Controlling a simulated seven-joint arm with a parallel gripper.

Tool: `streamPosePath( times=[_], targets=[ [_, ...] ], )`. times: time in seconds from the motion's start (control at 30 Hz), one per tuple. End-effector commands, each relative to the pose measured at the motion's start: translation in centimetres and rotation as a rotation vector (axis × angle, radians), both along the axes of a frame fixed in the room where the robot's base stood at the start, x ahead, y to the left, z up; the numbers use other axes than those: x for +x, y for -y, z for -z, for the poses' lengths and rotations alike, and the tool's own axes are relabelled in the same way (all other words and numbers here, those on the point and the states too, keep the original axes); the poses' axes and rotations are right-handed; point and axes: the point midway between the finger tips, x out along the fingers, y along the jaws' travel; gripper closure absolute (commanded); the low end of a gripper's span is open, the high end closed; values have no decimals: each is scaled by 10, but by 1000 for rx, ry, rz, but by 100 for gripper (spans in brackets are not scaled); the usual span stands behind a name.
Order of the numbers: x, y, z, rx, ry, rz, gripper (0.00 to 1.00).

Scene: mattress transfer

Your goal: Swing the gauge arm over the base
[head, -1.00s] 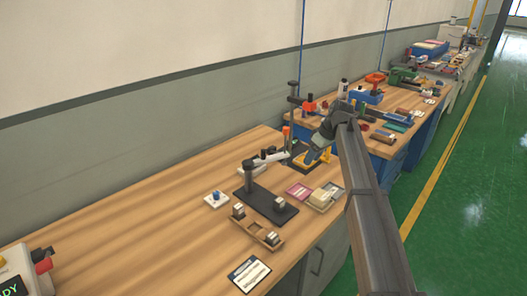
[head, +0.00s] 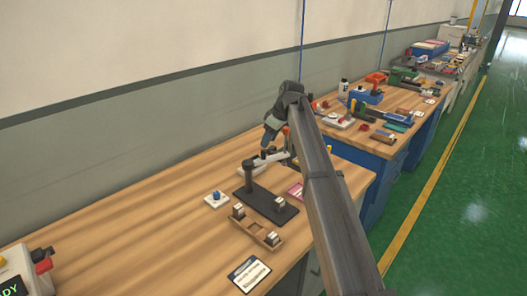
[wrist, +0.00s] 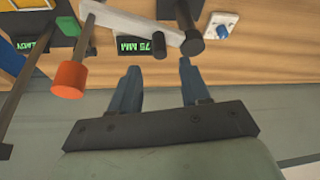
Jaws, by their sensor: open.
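The black base (head: 272,207) lies flat on the wooden bench with a dark post (head: 248,178) rising at its back end. The pale gauge arm (head: 273,158) reaches from the post top toward the back right, off to the side of the base plate. In the wrist view the gauge arm (wrist: 135,22) is a pale bar with dark upright cylinders, beyond my fingertips. My gripper (head: 266,142) is above and behind the gauge arm; in the wrist view my gripper (wrist: 160,80) is open and empty, its fingers apart from the bar. My arm partly hides the bench to the right.
An orange-capped post (wrist: 68,80) stands to the left in the wrist view. A blue knob on a white plate (head: 216,199), a wooden tray (head: 249,232) with metal blocks and a card (head: 249,274) lie near the base. The bench's left part is mostly clear.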

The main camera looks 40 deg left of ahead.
Motion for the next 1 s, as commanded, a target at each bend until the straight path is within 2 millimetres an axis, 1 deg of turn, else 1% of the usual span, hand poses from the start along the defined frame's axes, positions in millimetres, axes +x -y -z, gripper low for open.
streamPosePath(
  times=[0.03, 0.2, 0.4, 0.6, 0.87, 1.0],
  targets=[
    [-1, -3, 10, -1, -1, 0, 53],
    [-4, -14, 34, -1, -1, 0, 53],
    [-6, -22, 53, 0, -1, 0, 53],
    [-6, -25, 61, 0, 0, 0, 53],
    [-6, -25, 62, 0, 0, 0, 53],
    [-6, -25, 62, 0, 0, 0, 66]
  ],
)
